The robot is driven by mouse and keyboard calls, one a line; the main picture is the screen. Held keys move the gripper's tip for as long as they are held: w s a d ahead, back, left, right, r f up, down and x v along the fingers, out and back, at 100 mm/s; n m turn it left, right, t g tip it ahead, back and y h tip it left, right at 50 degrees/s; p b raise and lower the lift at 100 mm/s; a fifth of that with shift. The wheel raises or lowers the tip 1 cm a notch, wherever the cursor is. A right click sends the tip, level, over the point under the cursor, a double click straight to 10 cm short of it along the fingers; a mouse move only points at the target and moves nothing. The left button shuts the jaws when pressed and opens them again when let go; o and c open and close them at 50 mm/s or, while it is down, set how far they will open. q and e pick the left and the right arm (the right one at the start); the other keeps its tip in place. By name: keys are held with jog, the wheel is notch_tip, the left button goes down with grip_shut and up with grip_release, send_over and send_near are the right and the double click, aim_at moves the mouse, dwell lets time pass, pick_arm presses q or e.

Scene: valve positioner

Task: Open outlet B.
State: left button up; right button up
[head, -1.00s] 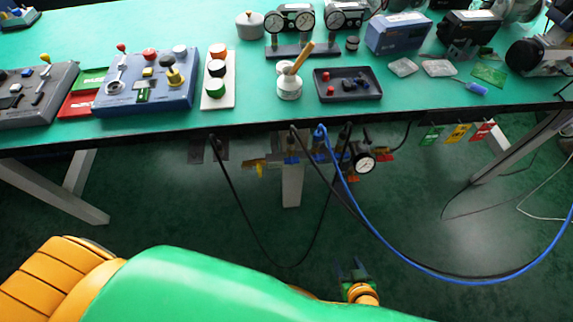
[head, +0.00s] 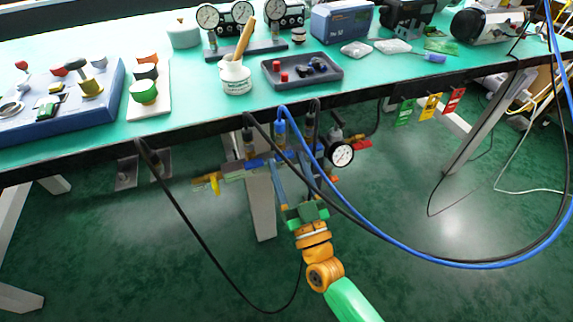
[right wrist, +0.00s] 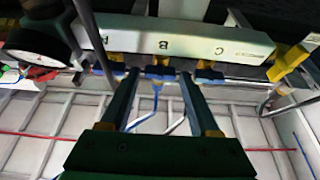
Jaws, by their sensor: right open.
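The manifold bar (right wrist: 165,42) lettered A, B and C runs across the top of the right wrist view. Below the letter B is a blue valve handle (right wrist: 158,73) with a blue part hanging under it. My right gripper (right wrist: 157,76) is open, its two fingers reaching toward the bar with the B handle showing between the tips. I cannot tell whether the fingers touch it. Another blue handle (right wrist: 209,74) sits right of the fingers, below C. In the head view, my right gripper (head: 290,172) is under the bench edge, partly behind hoses. My left gripper is out of view.
A pressure gauge (head: 341,154) is right of the gripper. Black hoses and a blue hose (head: 370,215) hang close to my right arm. A yellow handle (head: 213,183) is at the left. The bench (head: 200,118) overhangs the manifold. Open floor lies below.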

jog(key=shift+w+a+r, duration=0.15)
jog(key=shift+w+r, duration=0.05)
jog(key=shift+w, duration=0.3)
jog(key=shift+c, duration=0.2)
grip_shut()
jog(key=m+h, duration=0.1)
jog(key=m, duration=0.2)
jog(key=shift+a+h+p, duration=0.1)
jog(key=shift+h+p, duration=0.2)
jog(key=m+h, duration=0.2)
jog(key=m, duration=0.1)
jog(key=shift+f+t, duration=0.1)
jog(key=shift+t, duration=0.2)
jog(key=shift+o, duration=0.2)
grip_release()
